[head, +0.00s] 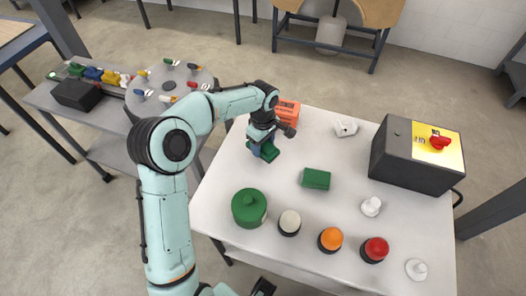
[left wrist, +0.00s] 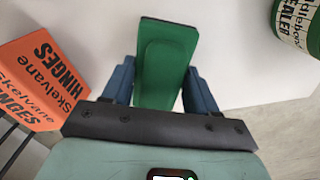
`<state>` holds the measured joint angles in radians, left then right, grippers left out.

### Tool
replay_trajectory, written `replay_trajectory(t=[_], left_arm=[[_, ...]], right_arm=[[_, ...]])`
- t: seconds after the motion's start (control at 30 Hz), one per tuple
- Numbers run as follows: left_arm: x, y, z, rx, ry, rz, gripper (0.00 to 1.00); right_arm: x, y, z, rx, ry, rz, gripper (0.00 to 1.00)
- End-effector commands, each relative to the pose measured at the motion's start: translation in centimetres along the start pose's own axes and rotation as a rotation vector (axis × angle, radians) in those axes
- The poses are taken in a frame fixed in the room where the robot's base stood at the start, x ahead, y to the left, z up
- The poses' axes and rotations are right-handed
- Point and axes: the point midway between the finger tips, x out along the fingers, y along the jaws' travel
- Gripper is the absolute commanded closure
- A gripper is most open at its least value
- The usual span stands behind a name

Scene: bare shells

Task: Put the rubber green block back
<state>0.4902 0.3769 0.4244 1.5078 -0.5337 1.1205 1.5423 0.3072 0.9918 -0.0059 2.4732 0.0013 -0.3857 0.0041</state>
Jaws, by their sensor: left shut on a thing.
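My left gripper (head: 264,148) is shut on a green block (head: 269,152) above the left part of the white table. In the left wrist view the held green block (left wrist: 165,65) sits between the two blue fingers (left wrist: 160,88); its face shows a raised rounded panel. A second green block (head: 316,179) lies on the table to the right of the gripper, apart from it. I cannot tell by sight which block is rubber. A dark part at the bottom edge of the head view may be my right gripper; its fingers do not show clearly.
An orange box (head: 288,111) stands close behind the left gripper. A green canister (head: 249,207) and white, orange and red-topped pieces line the front. A dark box with a yellow top (head: 416,157) stands at the right. A side bench (head: 112,115) holds small coloured items and a round holder.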

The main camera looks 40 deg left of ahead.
Motion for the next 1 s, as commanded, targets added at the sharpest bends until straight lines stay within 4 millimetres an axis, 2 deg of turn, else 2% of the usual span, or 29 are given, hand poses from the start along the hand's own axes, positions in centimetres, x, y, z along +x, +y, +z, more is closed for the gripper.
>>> replay_trajectory(t=[0.27,0.67,0.7,0.77,1.0], left_arm=[[3.8,-0.1,0.0,-0.001,-0.002,-0.003,0.7],[4.4,0.0,0.1,0.0,-0.001,0.0,0.7],[4.3,0.0,0.0,0.0,-0.001,0.0,0.32],[4.3,0.0,0.0,0.0,-0.001,0.0,0.16],[4.3,0.0,0.0,0.0,-0.001,-0.001,0.16]], right_arm=[[0.3,0.1,0.0,0.0,-0.001,0.0,0.57],[0.7,0.3,0.1,0.001,-0.002,0.001,0.57],[0.6,0.2,0.1,0.001,-0.002,0.001,0.57],[0.6,0.2,0.1,0.001,-0.002,0.001,0.57],[0.5,0.2,0.1,0.001,-0.002,0.001,0.57]])
